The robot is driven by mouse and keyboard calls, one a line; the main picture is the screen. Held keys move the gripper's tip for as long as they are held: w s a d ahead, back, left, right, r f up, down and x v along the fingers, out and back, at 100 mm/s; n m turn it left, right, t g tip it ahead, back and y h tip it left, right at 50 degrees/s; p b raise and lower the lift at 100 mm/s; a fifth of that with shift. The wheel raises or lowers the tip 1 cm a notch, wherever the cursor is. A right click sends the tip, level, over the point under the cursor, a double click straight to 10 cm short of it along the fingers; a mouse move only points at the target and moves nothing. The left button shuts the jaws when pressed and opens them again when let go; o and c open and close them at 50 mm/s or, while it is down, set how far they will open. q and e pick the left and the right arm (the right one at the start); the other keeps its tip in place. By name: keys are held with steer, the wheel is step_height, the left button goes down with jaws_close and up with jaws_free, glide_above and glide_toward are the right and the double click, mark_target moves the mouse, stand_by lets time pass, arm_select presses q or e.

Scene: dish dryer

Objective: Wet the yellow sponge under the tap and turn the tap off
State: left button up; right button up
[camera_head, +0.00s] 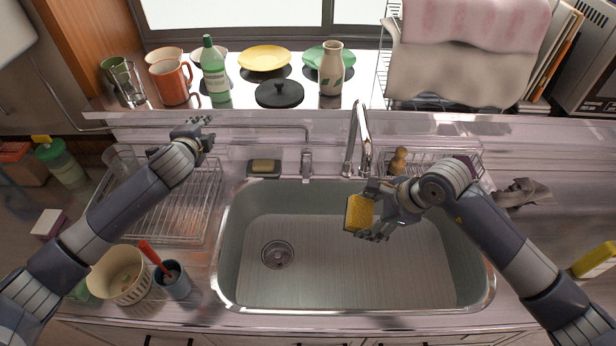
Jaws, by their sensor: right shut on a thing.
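The yellow sponge (359,213) is held in my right gripper (372,210), over the middle of the sink (300,262) and in front of the tap. The tap (362,130) is a chrome curved spout at the back of the sink; another chrome fixture (306,160) with a long thin horizontal pipe stands to its left. I cannot tell whether water runs. My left gripper (200,127) is raised at the back left, near the end of that pipe, touching nothing I can make out; its finger opening is too small to judge.
A wire dish rack (190,215) lies left of the sink. A soap dish (264,168) and a wooden brush (398,160) sit at the back edge. The sink basin is empty.

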arm_select(q)
steer(key=d+m+h, duration=0.2)
steer(key=d+h, duration=0.1)
steer(key=d, duration=0.7)
steer(key=m+t+h, duration=0.2)
steer(key=m+h, duration=0.1)
steer(key=h, duration=0.2)
glide_above(308, 176)
steer(key=s+a, duration=0.4)
step_height(308, 176, down, 7)
steer(key=s+f+t, duration=0.1)
steer(key=s+f, duration=0.5)
steer(key=s, duration=0.1)
steer(key=shift+m, duration=0.3)
steer(key=x, duration=1.1)
steer(key=shift+w+r, duration=0.2)
steer(key=shift+w, duration=0.2)
jaws_close()
